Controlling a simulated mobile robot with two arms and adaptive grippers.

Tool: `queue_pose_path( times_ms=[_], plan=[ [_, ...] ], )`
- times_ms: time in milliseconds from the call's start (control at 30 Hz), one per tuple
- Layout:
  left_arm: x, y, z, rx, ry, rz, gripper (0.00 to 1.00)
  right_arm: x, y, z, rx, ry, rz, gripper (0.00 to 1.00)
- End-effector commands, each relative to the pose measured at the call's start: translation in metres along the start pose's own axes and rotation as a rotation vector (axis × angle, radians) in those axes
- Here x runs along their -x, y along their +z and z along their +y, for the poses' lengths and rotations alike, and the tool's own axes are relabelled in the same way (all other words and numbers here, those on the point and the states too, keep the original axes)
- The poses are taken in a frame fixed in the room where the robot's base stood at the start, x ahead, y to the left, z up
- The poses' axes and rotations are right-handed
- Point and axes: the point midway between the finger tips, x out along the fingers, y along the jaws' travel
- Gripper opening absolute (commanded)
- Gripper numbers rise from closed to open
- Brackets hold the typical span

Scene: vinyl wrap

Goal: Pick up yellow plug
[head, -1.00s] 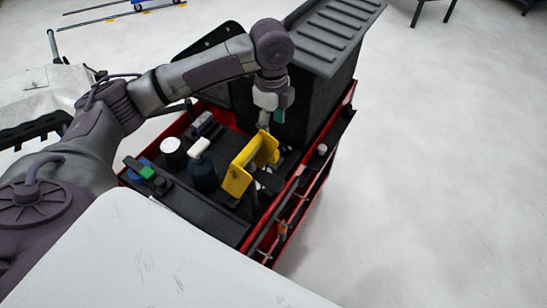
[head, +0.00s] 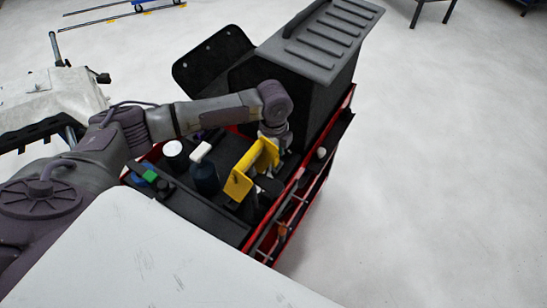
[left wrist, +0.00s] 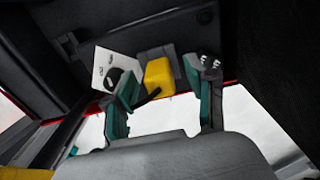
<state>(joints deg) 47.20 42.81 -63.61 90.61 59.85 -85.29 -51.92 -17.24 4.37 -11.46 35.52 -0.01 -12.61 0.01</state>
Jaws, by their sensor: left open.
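The yellow plug (left wrist: 159,76) shows in the left wrist view as a small yellow block with a dark cord or lever beside it, against a dark surface. My left gripper (left wrist: 163,88) is open, with one teal finger on each side of the plug; I cannot tell whether either finger touches it. In the head view my left gripper (head: 274,140) is down inside the red-edged cart, behind a yellow bracket (head: 239,184), and its fingertips are mostly hidden. The plug cannot be made out in the head view. My right gripper is not in view.
The cart (head: 325,180) holds a dark bottle with a white top (head: 205,178), a white-lidded container (head: 175,156) and a tall black bin (head: 311,95) close beside my gripper. A white panel with a black knob (left wrist: 116,71) is left of the plug.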

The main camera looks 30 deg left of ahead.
Motion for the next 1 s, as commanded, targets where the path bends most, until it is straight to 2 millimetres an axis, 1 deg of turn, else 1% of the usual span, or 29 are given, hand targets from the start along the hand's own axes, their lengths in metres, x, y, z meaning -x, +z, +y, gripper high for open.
queue_pose_path(
  times_ms=[133, 367, 400, 433, 500, 767, 867, 967, 1000],
  plan=[
    [0.000, 0.000, 0.000, 0.000, 0.000, 0.000, 0.56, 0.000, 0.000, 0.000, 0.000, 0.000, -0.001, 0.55],
    [0.000, 0.000, 0.000, 0.000, 0.000, 0.000, 0.18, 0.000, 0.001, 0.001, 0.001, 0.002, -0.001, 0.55],
    [0.000, 0.000, 0.000, 0.000, 0.000, 0.000, 0.11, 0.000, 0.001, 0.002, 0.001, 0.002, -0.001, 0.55],
    [0.000, 0.000, 0.000, 0.000, 0.000, 0.000, 0.06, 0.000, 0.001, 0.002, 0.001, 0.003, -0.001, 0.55],
    [0.000, 0.000, 0.000, 0.000, 0.000, 0.000, 0.00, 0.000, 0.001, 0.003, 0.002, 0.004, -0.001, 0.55],
    [0.002, 0.000, 0.000, 0.000, 0.000, 0.000, 0.00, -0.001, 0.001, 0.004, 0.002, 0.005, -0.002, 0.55],
    [0.007, 0.000, 0.000, 0.000, -0.001, 0.001, 0.00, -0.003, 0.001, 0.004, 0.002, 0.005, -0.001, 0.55],
    [0.018, 0.000, -0.001, 0.000, -0.002, 0.001, 0.00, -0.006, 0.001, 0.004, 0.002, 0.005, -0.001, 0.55],
    [0.024, 0.000, -0.001, -0.001, -0.004, 0.001, 0.00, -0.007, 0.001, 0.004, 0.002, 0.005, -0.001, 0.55]
  ],
)
